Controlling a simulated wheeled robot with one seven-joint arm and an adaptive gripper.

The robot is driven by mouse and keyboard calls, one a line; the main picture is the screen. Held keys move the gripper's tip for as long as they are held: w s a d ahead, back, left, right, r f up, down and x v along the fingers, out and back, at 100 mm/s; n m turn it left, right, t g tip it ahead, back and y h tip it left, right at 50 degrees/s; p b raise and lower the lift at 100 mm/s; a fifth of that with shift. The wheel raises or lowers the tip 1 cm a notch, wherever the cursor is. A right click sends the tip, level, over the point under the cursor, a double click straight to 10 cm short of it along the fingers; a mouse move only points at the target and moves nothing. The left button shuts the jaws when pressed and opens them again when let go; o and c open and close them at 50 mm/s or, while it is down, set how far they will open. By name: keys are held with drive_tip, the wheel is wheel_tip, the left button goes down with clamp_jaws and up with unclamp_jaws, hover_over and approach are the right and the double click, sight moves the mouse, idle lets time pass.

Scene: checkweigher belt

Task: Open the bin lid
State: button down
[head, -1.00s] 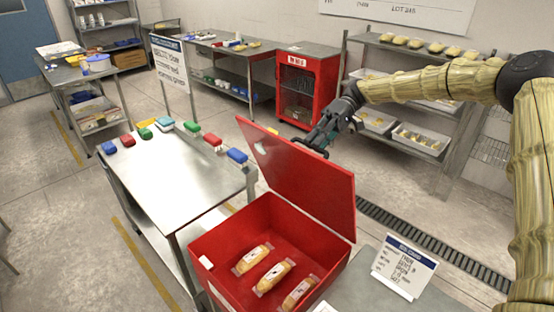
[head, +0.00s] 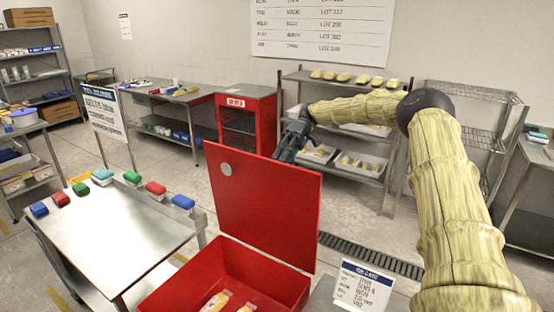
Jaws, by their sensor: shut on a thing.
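The red bin (head: 268,276) stands at the bottom centre in the head view, open at the top, with its near part cut off by the frame. Its red lid (head: 262,205) stands raised, about upright, along the far side, with a pale round disc (head: 225,169) near its upper left corner. My gripper (head: 283,157) is at the lid's upper edge, shut on it. The fingertips are partly hidden behind the lid. Wrapped loaf-like packs (head: 217,301) lie inside the bin.
A steel table (head: 110,240) with several coloured blocks along its far edge is left of the bin. A small sign (head: 362,287) stands to the right. A red cabinet (head: 247,118) and shelves with trays (head: 358,163) are behind. Floor shows between them and the bin.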

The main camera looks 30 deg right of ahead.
drive_tip(key=shift+s+d+f, duration=0.1)
drive_tip(key=shift+s+f, duration=0.05)
drive_tip(key=shift+f, duration=0.4)
drive_tip(key=shift+s+d+f, duration=0.1)
drive_tip(key=shift+f, duration=0.4)
drive_tip(key=c, duration=1.7)
unclamp_jaws()
drive_tip(key=shift+o, duration=1)
drive_tip(key=shift+w+f, duration=0.2)
drive_tip(key=shift+r, duration=0.3)
drive_tip(key=shift+w+d, duration=0.1)
drive_tip(key=shift+d, duration=0.05)
wheel_tip(320, 180, up, 10)
drive_tip(key=shift+w+r, duration=0.1)
drive_tip(key=shift+r, duration=0.05)
